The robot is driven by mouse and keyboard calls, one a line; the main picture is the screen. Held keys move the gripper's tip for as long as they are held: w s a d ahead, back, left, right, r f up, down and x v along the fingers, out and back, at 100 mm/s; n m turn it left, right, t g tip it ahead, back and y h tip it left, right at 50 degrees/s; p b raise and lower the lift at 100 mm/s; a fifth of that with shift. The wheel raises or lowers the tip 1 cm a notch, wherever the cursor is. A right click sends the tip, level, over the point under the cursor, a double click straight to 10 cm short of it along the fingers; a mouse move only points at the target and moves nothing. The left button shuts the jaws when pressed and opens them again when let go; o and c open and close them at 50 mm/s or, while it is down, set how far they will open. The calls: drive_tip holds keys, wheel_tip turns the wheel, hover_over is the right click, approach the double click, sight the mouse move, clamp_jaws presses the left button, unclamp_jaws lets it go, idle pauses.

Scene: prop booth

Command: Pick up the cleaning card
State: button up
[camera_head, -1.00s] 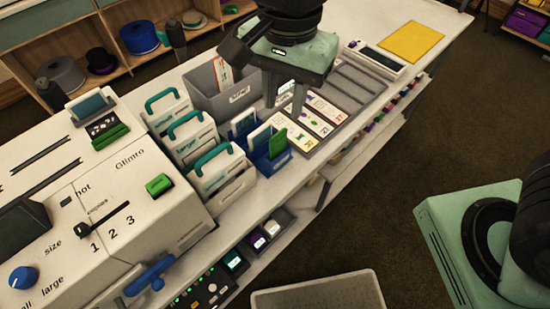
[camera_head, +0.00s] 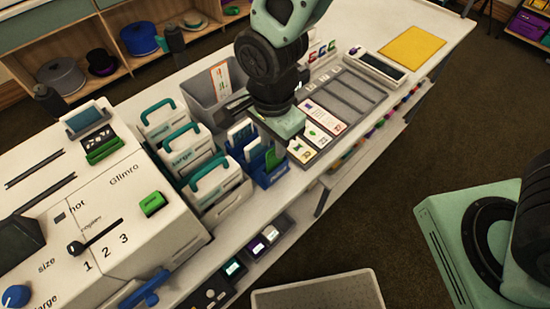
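No card carries a label I can read as the cleaning card, so I cannot tell which one it is. A blue holder (camera_head: 262,178) on the bench holds upright cards, among them a green card (camera_head: 271,158) and a blue card (camera_head: 241,136). Printed cards (camera_head: 318,134) lie in a row on a grey rack to the right.
White boxes with teal handles (camera_head: 210,170) stand left of the holder, and a white machine (camera_head: 110,220) fills the left end of the bench. A grey bin (camera_head: 205,92) stands behind. A yellow sheet (camera_head: 412,46) lies on a clear stretch at the far right.

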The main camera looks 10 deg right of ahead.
sight(272, 161)
drive_tip(key=shift+w+d+f+p, duration=0.1)
drive_tip(key=shift+f+p, duration=0.35)
drive_tip(key=shift+f, duration=1)
drive_tip(key=shift+w+d+f+p, duration=0.1)
drive_tip(key=shift+f+p, duration=0.3)
drive_tip(key=shift+f, duration=1)
clamp_jaws()
